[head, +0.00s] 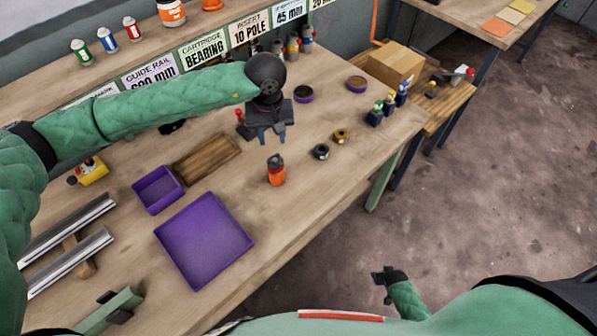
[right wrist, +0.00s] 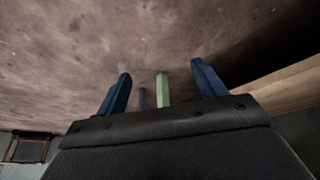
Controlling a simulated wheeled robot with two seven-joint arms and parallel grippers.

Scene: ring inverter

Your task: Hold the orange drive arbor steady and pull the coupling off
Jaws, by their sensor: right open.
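The orange drive arbor (head: 277,176) stands upright on the workbench. A dark cap-like piece (head: 275,160), which looks like the coupling, sits on its top. My left gripper (head: 272,136) points down just above and behind the arbor in the picture, its two blue fingers apart with nothing between them. It looks clear of the dark piece, but the exact height is hard to tell. My right gripper (head: 378,282) is low, off the bench's near edge and over the floor. In the right wrist view its blue fingers (right wrist: 163,88) are spread and empty.
A large purple tray (head: 205,240) and a small purple bin (head: 157,190) lie left of the arbor, near a wooden board (head: 207,158). A dark ring (head: 321,152) and a brass-coloured ring (head: 341,136) lie to its right. The bench between arbor and front edge is clear.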

